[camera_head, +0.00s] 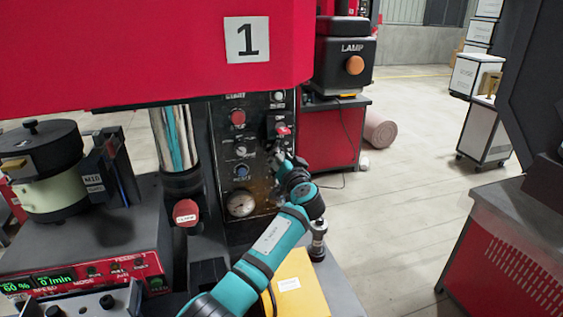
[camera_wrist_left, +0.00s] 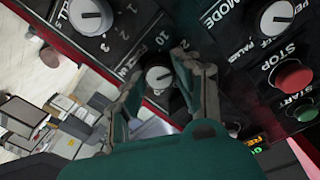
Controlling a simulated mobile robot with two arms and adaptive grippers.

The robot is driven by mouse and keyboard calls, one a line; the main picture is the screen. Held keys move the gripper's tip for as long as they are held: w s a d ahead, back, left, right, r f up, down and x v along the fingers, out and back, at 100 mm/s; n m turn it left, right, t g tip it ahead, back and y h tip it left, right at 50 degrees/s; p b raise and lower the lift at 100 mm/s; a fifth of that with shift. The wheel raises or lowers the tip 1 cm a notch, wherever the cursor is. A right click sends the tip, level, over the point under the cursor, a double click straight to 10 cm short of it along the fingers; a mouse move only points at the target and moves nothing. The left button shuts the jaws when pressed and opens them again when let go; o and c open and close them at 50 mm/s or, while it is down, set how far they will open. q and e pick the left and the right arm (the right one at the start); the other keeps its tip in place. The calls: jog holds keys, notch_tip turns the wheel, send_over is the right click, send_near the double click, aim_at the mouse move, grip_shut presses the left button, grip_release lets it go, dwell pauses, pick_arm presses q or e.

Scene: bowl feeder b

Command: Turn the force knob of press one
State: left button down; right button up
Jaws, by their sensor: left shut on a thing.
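Press one stands at the left and centre of the head view, with a red hood (camera_head: 150,45) and a black control panel (camera_head: 225,185) below it. My left gripper (camera_head: 284,158) is at the right side of that panel. In the left wrist view, a small knob with a pale face (camera_wrist_left: 158,77) sits between the two fingers of the left gripper (camera_wrist_left: 158,88), with number marks beside it. My right gripper is not in view.
A second knob (camera_wrist_left: 92,15) and a mode knob (camera_wrist_left: 280,16) are close by, with a red stop button (camera_wrist_left: 291,75) and a green start button (camera_wrist_left: 305,112). A pressure gauge (camera_head: 241,204) is low on the panel. Open floor (camera_head: 410,150) lies to the right.

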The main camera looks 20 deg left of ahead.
pick_arm(q)
jog(key=m, duration=0.4)
jog(key=shift+m+b, duration=0.3)
jog(key=shift+b, duration=0.05)
dwell(0.4)
jog(key=c, duration=0.9)
grip_release()
jog(key=shift+c, duration=0.2)
jog(key=shift+d, duration=0.1)
jog(key=v, duration=1.2)
